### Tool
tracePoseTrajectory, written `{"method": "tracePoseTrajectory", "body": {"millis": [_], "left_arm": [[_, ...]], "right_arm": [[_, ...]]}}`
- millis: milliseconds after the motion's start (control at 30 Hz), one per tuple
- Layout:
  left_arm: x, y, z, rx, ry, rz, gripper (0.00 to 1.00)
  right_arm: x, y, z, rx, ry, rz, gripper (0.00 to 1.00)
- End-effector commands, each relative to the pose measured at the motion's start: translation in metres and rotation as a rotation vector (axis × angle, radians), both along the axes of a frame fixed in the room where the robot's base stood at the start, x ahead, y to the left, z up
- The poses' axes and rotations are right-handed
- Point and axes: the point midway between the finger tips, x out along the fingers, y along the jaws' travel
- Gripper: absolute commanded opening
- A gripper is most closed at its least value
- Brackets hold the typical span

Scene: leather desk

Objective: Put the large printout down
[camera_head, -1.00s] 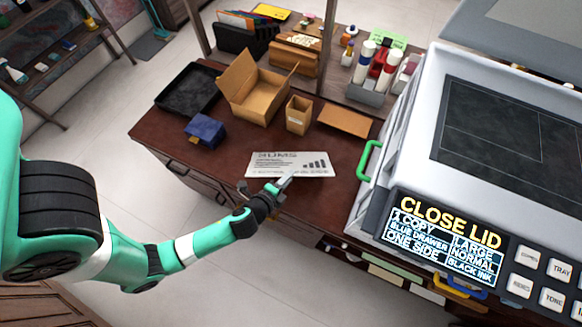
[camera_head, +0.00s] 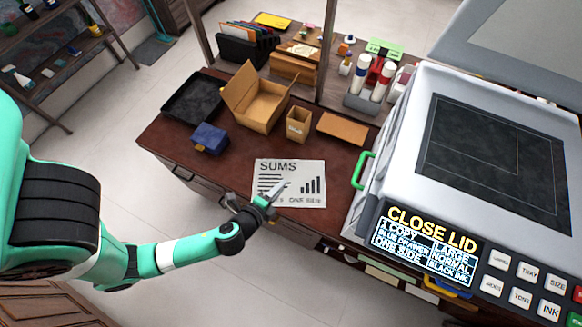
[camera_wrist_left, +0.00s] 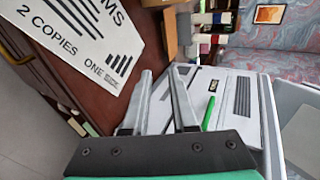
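The large printout (camera_head: 305,173), a white sheet headed SUMS with text lines and a bar chart, appears to lie flat on the brown leather desk, near its front edge. My left gripper (camera_head: 278,188) reaches over the printout's front part and hides some of its lower text. In the left wrist view the printout (camera_wrist_left: 75,45) is at the upper left, beside the fingers and not between them. The two fingers of the left gripper (camera_wrist_left: 162,75) stand apart with nothing between them. My right gripper is out of view.
The copier (camera_head: 395,155) stands right of the printout, lid raised, glass bare, display reading CLOSE LID. Behind the printout are a blue box (camera_head: 210,138), an open carton (camera_head: 258,105), a small cardboard box (camera_head: 298,124) and a black tray (camera_head: 192,98). Bare desk surrounds the sheet.

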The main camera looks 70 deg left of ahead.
Motion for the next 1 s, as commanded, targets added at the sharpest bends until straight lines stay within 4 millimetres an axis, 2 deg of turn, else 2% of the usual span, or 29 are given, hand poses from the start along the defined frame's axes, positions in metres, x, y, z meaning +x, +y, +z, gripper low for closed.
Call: {"method": "tracePoseTrajectory", "body": {"millis": [33,67,533,600,667,767,867,900,967,1000], "left_arm": [[-0.002,-0.002,0.015,0.000,0.000,-0.004,0.26],[-0.003,-0.003,0.017,0.001,0.001,-0.002,0.26],[-0.004,-0.003,0.015,0.000,-0.002,0.002,0.26],[0.006,-0.003,0.021,-0.001,-0.024,0.004,0.26],[0.023,-0.004,0.033,-0.006,-0.065,0.006,0.26],[0.071,-0.006,0.074,-0.018,-0.191,0.012,0.26],[0.126,-0.011,0.141,-0.068,-0.373,0.016,0.26],[0.146,-0.014,0.171,-0.099,-0.451,0.014,0.26],[0.172,-0.018,0.218,-0.155,-0.570,0.010,0.26],[0.186,-0.022,0.252,-0.199,-0.652,0.003,0.26]], "right_arm": [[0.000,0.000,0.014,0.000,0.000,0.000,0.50],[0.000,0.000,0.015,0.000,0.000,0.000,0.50],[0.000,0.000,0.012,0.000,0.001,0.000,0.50],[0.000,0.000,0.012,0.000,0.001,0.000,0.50],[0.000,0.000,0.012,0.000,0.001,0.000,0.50],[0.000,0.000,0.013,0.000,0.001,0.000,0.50],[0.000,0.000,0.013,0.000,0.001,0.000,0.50],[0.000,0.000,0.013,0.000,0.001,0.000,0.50],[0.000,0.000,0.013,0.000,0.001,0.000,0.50],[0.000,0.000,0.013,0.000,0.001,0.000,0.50]]}}
